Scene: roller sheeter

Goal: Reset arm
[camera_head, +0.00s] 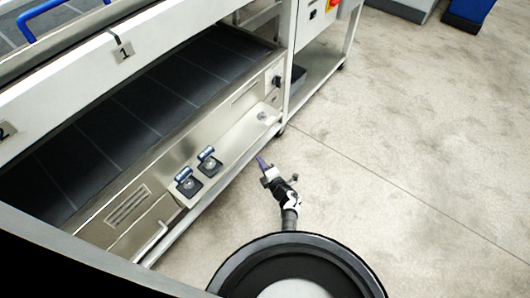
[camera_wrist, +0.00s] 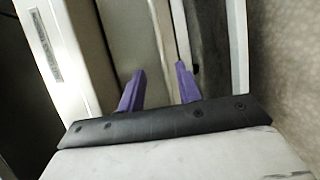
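My gripper (camera_head: 263,165) is above the floor beside the lower frame of the roller sheeter (camera_head: 215,130) in the head view. My arm reaches up to it from the round top of my body at the bottom. In the wrist view, the two purple fingers of my gripper (camera_wrist: 158,85) stand apart. Nothing shows between them except the pale metal of the machine behind. The gripper holds nothing that I can see.
Two black switch units with blue parts (camera_head: 188,184) (camera_head: 209,163) sit on the machine's lower ledge, left of my gripper. A black knob (camera_head: 277,81) is on the machine's end panel. The floor (camera_head: 420,150) to the right is clear. A blue object (camera_head: 468,14) stands far back.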

